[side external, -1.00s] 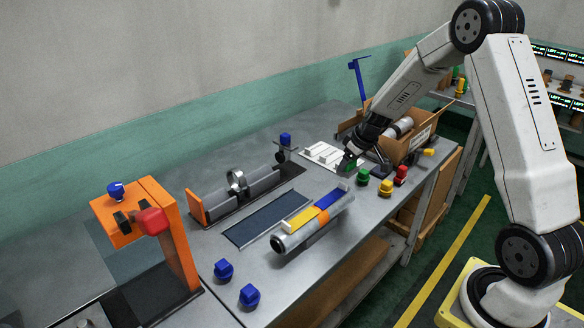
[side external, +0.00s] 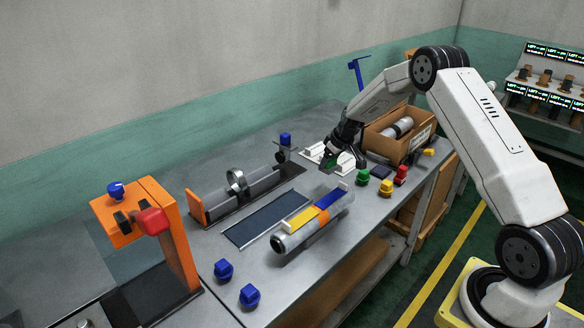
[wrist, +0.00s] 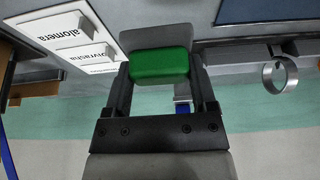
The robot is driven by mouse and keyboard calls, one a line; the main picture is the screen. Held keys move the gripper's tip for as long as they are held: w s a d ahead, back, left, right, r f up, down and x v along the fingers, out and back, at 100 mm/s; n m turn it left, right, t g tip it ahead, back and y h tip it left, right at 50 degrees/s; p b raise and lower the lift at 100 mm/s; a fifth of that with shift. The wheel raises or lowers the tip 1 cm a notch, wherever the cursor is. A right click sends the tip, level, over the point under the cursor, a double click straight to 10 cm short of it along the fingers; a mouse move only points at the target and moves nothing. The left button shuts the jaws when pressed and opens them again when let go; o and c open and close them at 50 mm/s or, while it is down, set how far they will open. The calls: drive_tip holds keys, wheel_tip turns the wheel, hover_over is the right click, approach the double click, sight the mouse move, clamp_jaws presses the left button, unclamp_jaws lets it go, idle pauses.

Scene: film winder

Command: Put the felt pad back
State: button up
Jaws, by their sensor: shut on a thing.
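My gripper (side external: 333,161) is above the bench, near the white labelled plates. It is shut on a green block with a grey part, which I take to be the felt pad (wrist: 160,66). In the wrist view the green block sits between the two fingers, with the grey part beyond it. In the side view only a little green shows at the fingertips. A dark flat pad (side external: 380,172) lies on the bench beside the carton.
White labelled plates (wrist: 72,32) lie by my gripper. Green (side external: 363,177), yellow (side external: 386,188) and red (side external: 400,175) knobs stand right. A grey cylinder (side external: 312,224), dark mat (side external: 265,219), ring (side external: 235,181) and orange stand (side external: 168,225) lie left. An open carton (side external: 410,135) is behind.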

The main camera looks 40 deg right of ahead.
drive_tip(key=shift+w+d+f, duration=0.2)
drive_tip(key=shift+w+f, duration=0.4)
drive_tip(key=shift+f, duration=0.1)
drive_tip(key=shift+w+d+f, duration=0.2)
drive_tip(key=shift+w+f, duration=0.35)
drive_tip(key=shift+f, duration=0.2)
drive_tip(key=shift+w+d+f, duration=0.2)
drive_tip(key=shift+w+f, duration=0.4)
drive_tip(key=shift+f, duration=0.1)
drive_tip(key=shift+f, duration=0.1)
drive_tip(key=shift+w+d+f, duration=0.1)
drive_tip(key=shift+w+f, duration=0.05)
drive_tip(key=shift+f, duration=1.5)
drive_tip(key=shift+f, duration=0.15)
drive_tip(key=o, duration=1.2)
drive_tip(key=shift+c, duration=0.2)
drive_tip(key=shift+v, duration=6.1)
